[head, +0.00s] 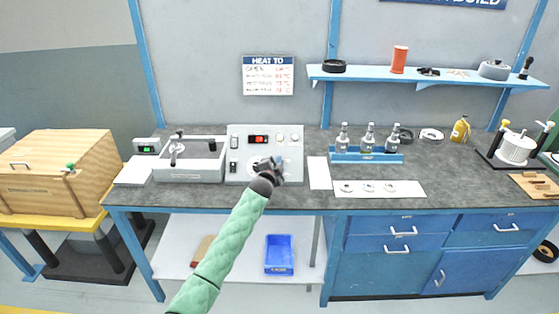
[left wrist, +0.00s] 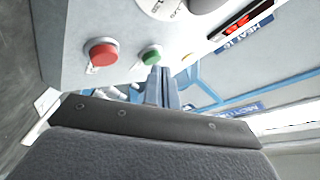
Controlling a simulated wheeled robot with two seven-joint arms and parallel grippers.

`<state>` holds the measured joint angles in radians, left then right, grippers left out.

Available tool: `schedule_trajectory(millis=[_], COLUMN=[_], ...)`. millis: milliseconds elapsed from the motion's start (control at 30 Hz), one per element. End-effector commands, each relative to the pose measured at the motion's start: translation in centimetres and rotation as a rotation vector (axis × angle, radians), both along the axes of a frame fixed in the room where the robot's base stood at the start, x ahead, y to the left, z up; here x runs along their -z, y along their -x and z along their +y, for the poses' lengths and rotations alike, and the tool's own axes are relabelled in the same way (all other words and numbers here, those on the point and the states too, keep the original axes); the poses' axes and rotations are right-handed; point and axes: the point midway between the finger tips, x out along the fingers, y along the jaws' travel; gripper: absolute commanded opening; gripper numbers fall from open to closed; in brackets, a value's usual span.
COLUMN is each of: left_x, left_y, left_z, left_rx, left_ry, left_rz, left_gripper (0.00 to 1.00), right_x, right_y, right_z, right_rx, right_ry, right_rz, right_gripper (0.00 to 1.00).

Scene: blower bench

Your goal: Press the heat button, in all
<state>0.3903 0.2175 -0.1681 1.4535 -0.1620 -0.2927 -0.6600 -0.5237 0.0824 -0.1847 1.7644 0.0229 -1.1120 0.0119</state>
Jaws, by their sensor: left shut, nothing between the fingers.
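The grey control box (head: 237,172) stands on the bench in the head view, with a red lit display (head: 258,139) and several knobs and buttons. My left gripper (head: 275,163) is in front of its face and hides part of it. In the left wrist view the shut, empty fingers (left wrist: 161,75) point at the panel, close to a green button (left wrist: 151,54); whether they touch it I cannot tell. A red button (left wrist: 102,52) is left of it, and a small orange one (left wrist: 187,60) is to the right. The button labels are not readable. My right gripper is not in view.
A sign headed "HEAT TO" (head: 268,75) hangs above the box. A grey tray-like unit (head: 190,173) stands left of the box.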

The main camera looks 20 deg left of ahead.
Motion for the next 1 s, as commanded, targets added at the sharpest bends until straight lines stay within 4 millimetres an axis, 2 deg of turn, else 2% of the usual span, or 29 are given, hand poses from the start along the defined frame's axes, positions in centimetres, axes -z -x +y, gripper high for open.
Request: schedule_trajectory(millis=[133,567,1000], left_x=[-0.7,-0.8,-3.1], left_y=[0.5,0.7,2.8], left_z=[-0.2,-0.2,-0.8], left_rx=[0.0,0.0,0.001], left_ry=[0.001,0.0,-0.001], left_rz=[-0.001,0.0,0.001], left_gripper=[0.0,0.0,0.0], right_x=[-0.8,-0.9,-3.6], right_y=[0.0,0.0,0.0], right_z=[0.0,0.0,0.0], right_rx=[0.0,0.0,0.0], right_ry=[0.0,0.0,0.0], right_rz=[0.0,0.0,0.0], right_gripper=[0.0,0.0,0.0])
